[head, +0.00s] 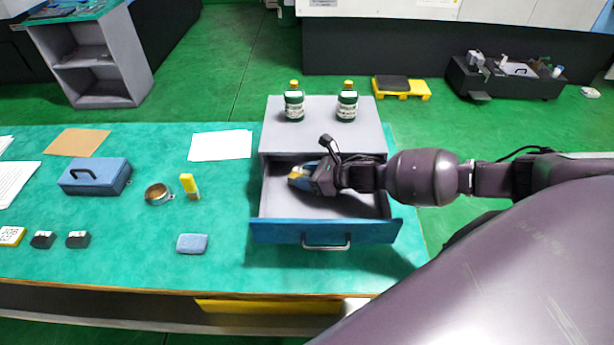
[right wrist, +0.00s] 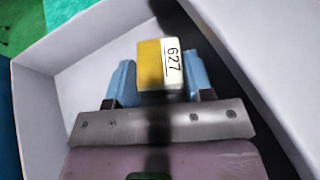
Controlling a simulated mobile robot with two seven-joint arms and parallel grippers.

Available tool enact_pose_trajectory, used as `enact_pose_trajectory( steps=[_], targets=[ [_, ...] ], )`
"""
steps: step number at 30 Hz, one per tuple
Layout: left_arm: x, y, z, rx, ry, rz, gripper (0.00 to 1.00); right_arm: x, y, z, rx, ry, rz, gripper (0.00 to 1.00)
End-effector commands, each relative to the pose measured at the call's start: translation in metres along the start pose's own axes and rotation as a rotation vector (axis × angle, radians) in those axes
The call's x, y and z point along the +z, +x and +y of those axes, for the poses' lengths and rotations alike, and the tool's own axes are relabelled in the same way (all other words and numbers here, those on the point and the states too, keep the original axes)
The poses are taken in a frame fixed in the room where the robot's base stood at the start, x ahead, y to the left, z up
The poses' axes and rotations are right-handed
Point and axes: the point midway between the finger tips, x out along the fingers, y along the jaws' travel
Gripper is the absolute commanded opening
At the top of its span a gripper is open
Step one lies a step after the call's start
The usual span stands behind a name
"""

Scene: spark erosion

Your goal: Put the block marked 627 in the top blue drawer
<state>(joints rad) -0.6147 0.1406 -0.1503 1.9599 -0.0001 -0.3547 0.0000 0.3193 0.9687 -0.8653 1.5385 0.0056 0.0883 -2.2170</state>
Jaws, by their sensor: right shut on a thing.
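The block marked 627 (right wrist: 160,65) is yellow with a white label and sits between the blue fingers of my right gripper (right wrist: 160,85) in the right wrist view. In the head view my right gripper (head: 302,176) is shut on the block (head: 297,173) inside the open top blue drawer (head: 325,232). The drawer's grey inner walls surround the gripper. I cannot tell whether the block touches the drawer floor. My left gripper is not in view.
Two green bottles (head: 294,105) (head: 347,105) stand on the grey cabinet (head: 320,138). Left on the green table (head: 130,255) are a blue box (head: 95,178), a ring (head: 158,193), a yellow item (head: 189,185), a blue pad (head: 192,243) and another marked block (head: 11,236).

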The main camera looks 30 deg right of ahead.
Motion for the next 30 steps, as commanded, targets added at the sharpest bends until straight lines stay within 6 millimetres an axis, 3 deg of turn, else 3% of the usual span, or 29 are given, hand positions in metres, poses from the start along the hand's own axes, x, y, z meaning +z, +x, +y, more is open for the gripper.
enact_pose_trajectory(
  steps=[17, 18, 23, 30],
  targets=[
    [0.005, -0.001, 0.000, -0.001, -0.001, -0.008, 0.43, -0.013, 0.005, 0.000, 0.000, -0.001, -0.003, 0.07],
    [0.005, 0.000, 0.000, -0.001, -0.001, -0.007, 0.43, -0.015, 0.005, 0.000, 0.000, 0.001, 0.000, 0.49],
    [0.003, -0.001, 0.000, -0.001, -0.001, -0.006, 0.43, -0.015, 0.005, 0.000, 0.000, 0.001, 0.000, 0.73],
    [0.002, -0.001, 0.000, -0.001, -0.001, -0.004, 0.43, -0.014, 0.005, 0.000, 0.000, 0.001, 0.000, 0.73]
  ],
)
